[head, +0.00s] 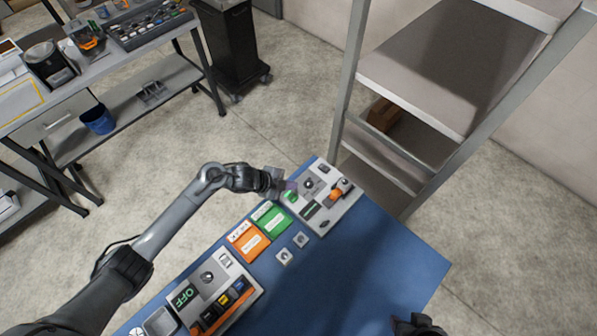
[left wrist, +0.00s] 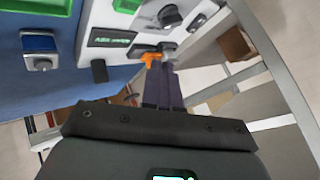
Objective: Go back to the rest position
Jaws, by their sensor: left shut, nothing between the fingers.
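My left arm reaches in from the lower left. My left gripper (head: 287,186) is at the far left corner of the blue table (head: 375,262), by the edge of the far control panel (head: 325,217). In the left wrist view its two dark fingers (left wrist: 163,84) lie together, shut and empty. An orange part (left wrist: 150,59) of the panel appears just beyond the fingertips; whether they touch cannot be told. My right gripper (head: 415,326) shows only as a dark piece at the bottom edge, and its fingers are not clear.
A nearer panel marked OFF (head: 187,295) and orange (head: 250,243) and green (head: 274,221) pads line the table's left side. The table's right part is bare. A metal shelf (head: 440,70) stands beyond the table. A workbench (head: 100,65) and black bin (head: 232,45) are at upper left.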

